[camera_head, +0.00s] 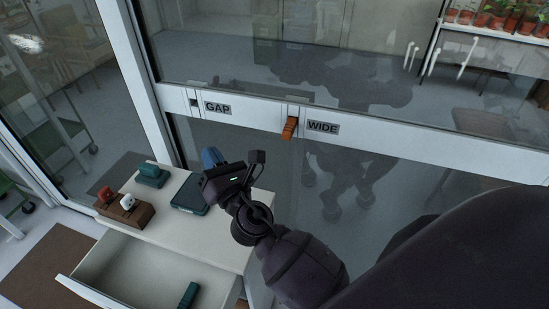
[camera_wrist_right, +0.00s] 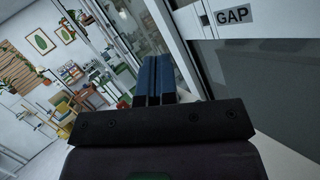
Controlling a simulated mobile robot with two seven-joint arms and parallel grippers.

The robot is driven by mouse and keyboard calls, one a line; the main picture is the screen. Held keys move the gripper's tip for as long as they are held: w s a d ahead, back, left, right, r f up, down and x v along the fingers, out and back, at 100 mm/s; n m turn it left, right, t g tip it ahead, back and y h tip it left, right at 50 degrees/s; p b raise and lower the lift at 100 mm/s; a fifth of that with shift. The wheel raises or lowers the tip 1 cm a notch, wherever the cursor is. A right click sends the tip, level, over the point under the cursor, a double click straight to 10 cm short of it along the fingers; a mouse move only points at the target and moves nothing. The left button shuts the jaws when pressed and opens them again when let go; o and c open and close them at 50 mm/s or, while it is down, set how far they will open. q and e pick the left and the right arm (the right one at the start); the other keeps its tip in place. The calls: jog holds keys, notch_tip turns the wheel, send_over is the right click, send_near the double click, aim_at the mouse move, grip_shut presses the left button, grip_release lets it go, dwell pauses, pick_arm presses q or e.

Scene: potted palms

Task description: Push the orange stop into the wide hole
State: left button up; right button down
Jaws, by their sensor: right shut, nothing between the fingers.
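The orange stop (camera_head: 289,127) sits at the white rail (camera_head: 256,114) of the glass front, just left of the WIDE label (camera_head: 322,127). It sticks out from the rail and covers the wide hole; how deep it sits I cannot tell. My right gripper (camera_head: 210,157) is below and to the left of the stop, apart from it. Its blue fingers are shut and empty, and they show together in the right wrist view (camera_wrist_right: 154,78). The stop is not in the wrist view. My left gripper is in neither view.
A small dark hole (camera_head: 194,102) is left of the GAP label (camera_head: 217,108). A white cabinet (camera_head: 225,229) below has its drawer (camera_head: 135,285) open. On top are a green block (camera_head: 152,174), a brown holder (camera_head: 124,217) and a dark teal case (camera_head: 188,197).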

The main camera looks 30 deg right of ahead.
jog(key=d+f+m+g+h, duration=0.1)
jog(key=d+m+g+h, duration=0.2)
jog(key=d+m+h, duration=0.5)
jog(key=m+g+h, duration=0.6)
jog(key=g+h, duration=0.1)
send_near(286, 138)
jog(key=shift+b+x, duration=0.65)
jog(key=shift+x, duration=2.9)
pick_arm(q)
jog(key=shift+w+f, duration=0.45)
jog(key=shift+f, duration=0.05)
pick_arm(e)
jog(key=shift+d+r, duration=0.1)
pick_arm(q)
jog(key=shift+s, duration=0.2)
pick_arm(e)
jog(key=shift+w+d, duration=0.35)
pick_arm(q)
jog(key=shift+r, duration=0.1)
pick_arm(e)
jog(key=shift+w+d, duration=0.2)
jog(key=shift+d, duration=0.1)
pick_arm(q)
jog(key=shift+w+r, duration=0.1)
pick_arm(e)
jog(key=shift+w+d, duration=0.15)
